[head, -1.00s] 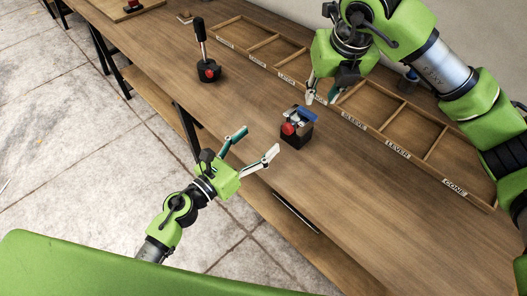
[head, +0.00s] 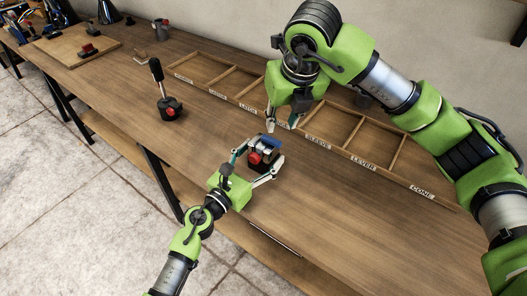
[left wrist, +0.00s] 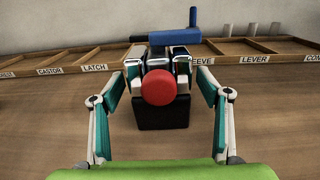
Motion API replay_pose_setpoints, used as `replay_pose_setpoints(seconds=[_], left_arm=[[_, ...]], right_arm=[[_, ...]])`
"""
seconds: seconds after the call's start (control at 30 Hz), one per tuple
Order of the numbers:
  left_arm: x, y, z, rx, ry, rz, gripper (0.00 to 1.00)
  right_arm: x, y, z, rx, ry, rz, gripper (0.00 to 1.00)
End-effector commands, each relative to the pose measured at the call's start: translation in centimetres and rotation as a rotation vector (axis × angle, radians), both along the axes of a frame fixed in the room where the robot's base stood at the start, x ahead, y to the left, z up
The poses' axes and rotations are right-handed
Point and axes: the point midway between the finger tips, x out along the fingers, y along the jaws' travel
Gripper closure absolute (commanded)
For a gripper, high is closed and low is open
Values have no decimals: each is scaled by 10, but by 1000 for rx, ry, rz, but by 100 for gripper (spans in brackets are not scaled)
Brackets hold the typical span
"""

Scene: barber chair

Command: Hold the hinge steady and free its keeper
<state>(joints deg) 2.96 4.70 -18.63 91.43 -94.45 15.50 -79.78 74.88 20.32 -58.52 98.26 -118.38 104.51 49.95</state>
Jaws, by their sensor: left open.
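The hinge unit is a black block (head: 265,161) on the table with a red knob (head: 254,158) and metal parts on top. A blue bar (head: 268,143) lies across its top, probably the keeper. In the left wrist view the blue bar (left wrist: 172,37) has an upright blue stub, and the red knob (left wrist: 159,87) faces my camera. My left gripper (head: 259,153) is open, with one finger on each side of the hinge; whether they touch it I cannot tell. My right gripper (head: 283,119) points down above and behind the hinge, its fingers apart and empty.
A labelled wooden compartment tray (head: 311,127) runs along the back of the table. A black base with an upright handle (head: 170,108) stands to the left. The table's right front area is clear.

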Motion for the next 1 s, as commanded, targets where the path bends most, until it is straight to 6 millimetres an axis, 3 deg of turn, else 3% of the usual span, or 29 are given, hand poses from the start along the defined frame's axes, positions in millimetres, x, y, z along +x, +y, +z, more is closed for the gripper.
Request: replay_pose_setpoints(seconds=[0.13,0.47,0.7,1.0], left_arm=[[9,-6,0,-1,-1,0,31],[11,-8,0,0,0,0,31],[11,-8,0,0,0,0,90],[11,-7,0,0,0,0,90]], right_arm=[[0,0,0,0,0,0,72],[0,0,0,0,0,0,72],[0,0,0,0,0,0,72],[0,1,0,3,1,2,71]])
